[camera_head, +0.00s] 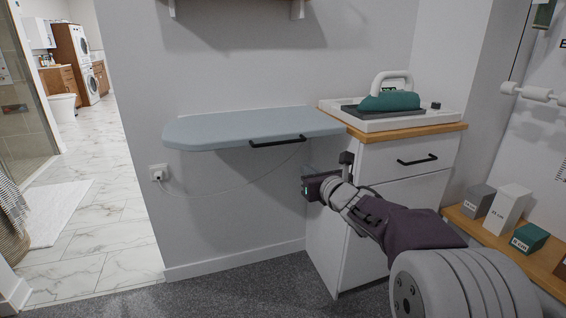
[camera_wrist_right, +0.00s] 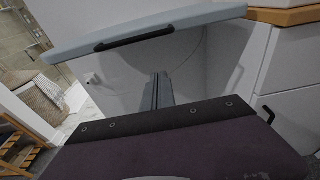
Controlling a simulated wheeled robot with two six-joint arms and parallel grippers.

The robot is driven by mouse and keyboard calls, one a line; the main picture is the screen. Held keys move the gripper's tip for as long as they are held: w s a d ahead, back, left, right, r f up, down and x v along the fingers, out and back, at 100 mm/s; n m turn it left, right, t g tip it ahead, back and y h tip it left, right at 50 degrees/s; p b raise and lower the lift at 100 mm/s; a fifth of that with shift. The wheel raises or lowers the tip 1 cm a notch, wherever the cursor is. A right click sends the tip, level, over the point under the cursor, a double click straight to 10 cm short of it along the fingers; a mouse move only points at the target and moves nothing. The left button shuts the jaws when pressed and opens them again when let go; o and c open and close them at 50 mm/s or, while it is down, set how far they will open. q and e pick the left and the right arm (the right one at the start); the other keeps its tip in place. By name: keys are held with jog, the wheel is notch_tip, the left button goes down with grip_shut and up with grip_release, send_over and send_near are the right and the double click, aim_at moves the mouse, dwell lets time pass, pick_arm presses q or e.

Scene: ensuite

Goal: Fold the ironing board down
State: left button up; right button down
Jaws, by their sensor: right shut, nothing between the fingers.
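The ironing board (camera_head: 235,125) is a pale blue panel that sticks out level from the wall, left of the cabinet. A black bar handle (camera_head: 278,142) is on its front edge. In the right wrist view the board (camera_wrist_right: 150,32) is at the top, with its handle (camera_wrist_right: 133,38) above and left of the fingers. My right gripper (camera_head: 309,188) is below the board's right end, in front of the cabinet, apart from the board and handle. Its fingers (camera_wrist_right: 158,76) are shut and empty. My left gripper is not in view.
A white cabinet (camera_head: 375,165) with a wooden top stands to the right, carrying a teal iron (camera_head: 390,100) on a tray. A cord runs from a wall socket (camera_head: 158,172) below the board. A low shelf (camera_head: 485,232) holds several boxes. Carpet (camera_head: 235,290) in front is clear.

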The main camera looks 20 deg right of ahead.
jog(key=w+r+p, duration=0.2)
jog(key=w, duration=0.7)
jog(key=shift+r, duration=0.3)
jog(key=shift+w+a, duration=0.1)
notch_tip(320, 180, up, 12)
jog(key=w+g+p, duration=0.1)
jog(key=g+p, duration=0.2)
jog(key=p, duration=2.4)
jog(key=shift+g, duration=0.3)
